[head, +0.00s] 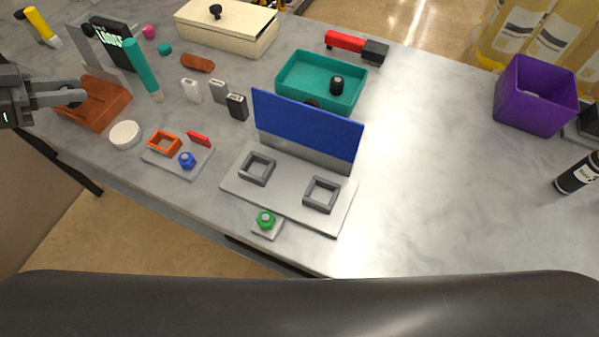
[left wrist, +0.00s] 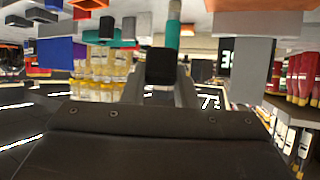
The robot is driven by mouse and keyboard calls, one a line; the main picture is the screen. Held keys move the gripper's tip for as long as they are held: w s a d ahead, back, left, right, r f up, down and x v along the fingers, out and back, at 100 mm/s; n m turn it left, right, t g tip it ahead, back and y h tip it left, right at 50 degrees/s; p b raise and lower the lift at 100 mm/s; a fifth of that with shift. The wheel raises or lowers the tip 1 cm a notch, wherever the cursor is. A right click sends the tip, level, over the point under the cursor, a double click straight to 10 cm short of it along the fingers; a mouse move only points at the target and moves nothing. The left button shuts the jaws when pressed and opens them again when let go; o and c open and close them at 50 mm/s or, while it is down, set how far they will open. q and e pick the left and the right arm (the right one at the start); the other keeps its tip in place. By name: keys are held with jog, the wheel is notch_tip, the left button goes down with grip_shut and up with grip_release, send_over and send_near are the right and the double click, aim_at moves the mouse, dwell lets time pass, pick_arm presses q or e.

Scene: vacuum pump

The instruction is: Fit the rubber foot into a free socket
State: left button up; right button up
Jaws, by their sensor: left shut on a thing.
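My left gripper (head: 72,97) is at the far left, over or beside a brown block (head: 104,104). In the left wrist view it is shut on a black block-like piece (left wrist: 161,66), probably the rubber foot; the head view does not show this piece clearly. A grey plate (head: 288,205) with an upright blue panel (head: 306,127) carries two raised square frames, a left one (head: 244,168) and a right one (head: 307,193), both looking empty. A black round piece (head: 337,85) lies in the teal tray (head: 284,82). My right gripper is not seen.
A small plate (head: 178,168) holds an orange frame, a blue knob and a red piece. A white disc (head: 125,134), a teal cylinder (head: 143,69) and small blocks (head: 237,106) stand between my gripper and the grey plate. The table's right middle is clear.

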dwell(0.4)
